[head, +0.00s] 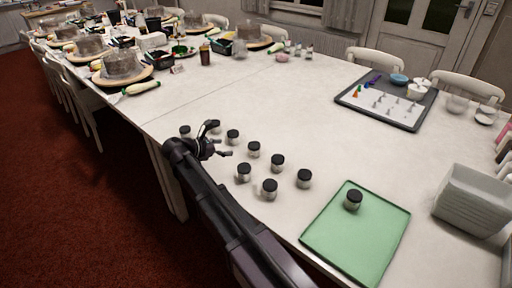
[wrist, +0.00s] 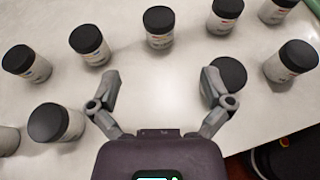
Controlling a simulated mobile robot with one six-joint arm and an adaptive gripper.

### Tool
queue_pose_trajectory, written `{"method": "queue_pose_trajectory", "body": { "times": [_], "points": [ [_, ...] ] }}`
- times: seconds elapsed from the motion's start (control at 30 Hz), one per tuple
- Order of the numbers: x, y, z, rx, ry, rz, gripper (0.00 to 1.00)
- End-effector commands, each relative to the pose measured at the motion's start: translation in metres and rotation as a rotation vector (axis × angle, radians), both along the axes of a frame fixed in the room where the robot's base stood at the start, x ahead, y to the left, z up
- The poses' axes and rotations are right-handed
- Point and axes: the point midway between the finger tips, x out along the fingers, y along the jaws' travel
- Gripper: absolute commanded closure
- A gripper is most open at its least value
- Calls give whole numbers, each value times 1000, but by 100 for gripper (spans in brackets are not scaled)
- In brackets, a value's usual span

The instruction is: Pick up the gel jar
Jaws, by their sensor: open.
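Several small jars with black lids and pale, labelled bodies stand upright on the white table; I cannot tell which one is the gel jar. In the head view one jar (head: 269,189) stands at the front of the group, and another jar (head: 353,199) stands on a green tray (head: 378,228). My gripper (head: 222,147) is low among the left jars. In the wrist view my gripper (wrist: 161,80) is open, with bare table between its fingers. A jar (wrist: 158,28) stands ahead of the gap. Another jar (wrist: 230,76) is partly hidden behind the right finger; I cannot tell whether they touch.
A grey bin (head: 474,203) stands right of the green tray. A dark tray with small pieces (head: 384,105) lies farther back. Cake turntables (head: 122,72) line the far left of the table. The middle of the table (head: 290,110) is clear.

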Motion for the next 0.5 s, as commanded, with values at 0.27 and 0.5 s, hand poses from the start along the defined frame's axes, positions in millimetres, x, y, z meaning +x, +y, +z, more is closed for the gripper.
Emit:
{"method": "queue_pose_trajectory", "body": {
  "times": [0.27,0.5],
  "points": [
    [1,-2,0,0,0,-2,0],
    [8,-11,-6,0,0,-4,0]
  ]
}}
